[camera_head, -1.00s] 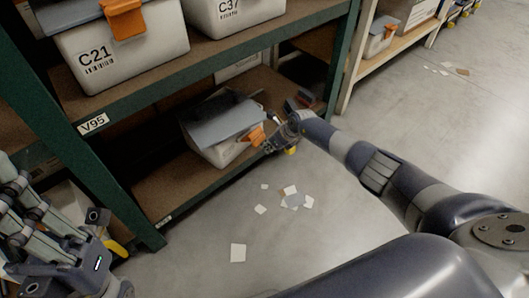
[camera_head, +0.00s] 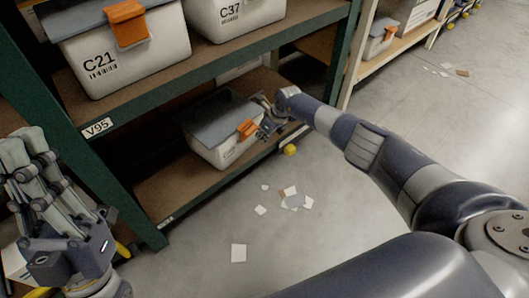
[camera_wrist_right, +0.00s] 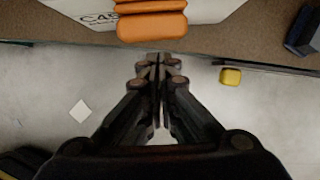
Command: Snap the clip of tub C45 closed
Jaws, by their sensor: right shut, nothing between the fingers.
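Tub C45 is a white tub (camera_head: 212,149) with a grey lid (camera_head: 215,114) and an orange clip (camera_head: 246,129), on the lower shelf. The lid lies about level on the tub. In the right wrist view the clip (camera_wrist_right: 152,26) is at the top, covering part of the tub's label (camera_wrist_right: 98,18). I cannot tell whether it is latched. My right gripper (camera_head: 264,131) is shut and empty, just in front of the clip at its right; its fingertips (camera_wrist_right: 160,62) show below the clip. My left gripper (camera_head: 38,165) is raised at the far left, away from the tub; its jaw state is unclear.
The upper shelf (camera_head: 200,61) with tubs C21 (camera_head: 130,62) and C37 (camera_head: 238,14) overhangs the lower one. A green post (camera_head: 120,195) stands left. A yellow object (camera_head: 290,149) and scattered papers (camera_head: 292,200) lie on the floor. The floor at right is open.

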